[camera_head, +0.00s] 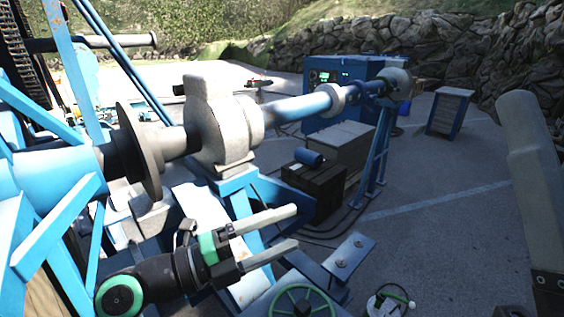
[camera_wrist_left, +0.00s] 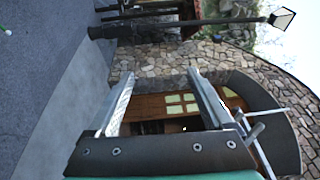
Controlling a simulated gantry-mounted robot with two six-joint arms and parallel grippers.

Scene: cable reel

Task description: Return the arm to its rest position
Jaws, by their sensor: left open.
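My left gripper (camera_head: 296,227) reaches in from the lower left in the head view. Its two pale fingers are parallel and apart, with nothing between them. It is in front of the blue reel stand (camera_head: 238,205) and below the shaft (camera_head: 295,108); the picture does not settle the exact gap. In the left wrist view the open fingers (camera_wrist_left: 160,74) frame only a distant stone building (camera_wrist_left: 150,62). At the right edge of the head view one large pale finger with a dark bolted bracket (camera_head: 531,185) appears to be my right gripper; its other finger is out of view.
A grey bearing block (camera_head: 212,120) carries the shaft towards a blue support (camera_head: 378,155). A green handwheel (camera_head: 300,302) is below my left gripper. A dark crate (camera_head: 313,190) and blue cabinet (camera_head: 345,75) stand behind. The paved ground at centre right is clear.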

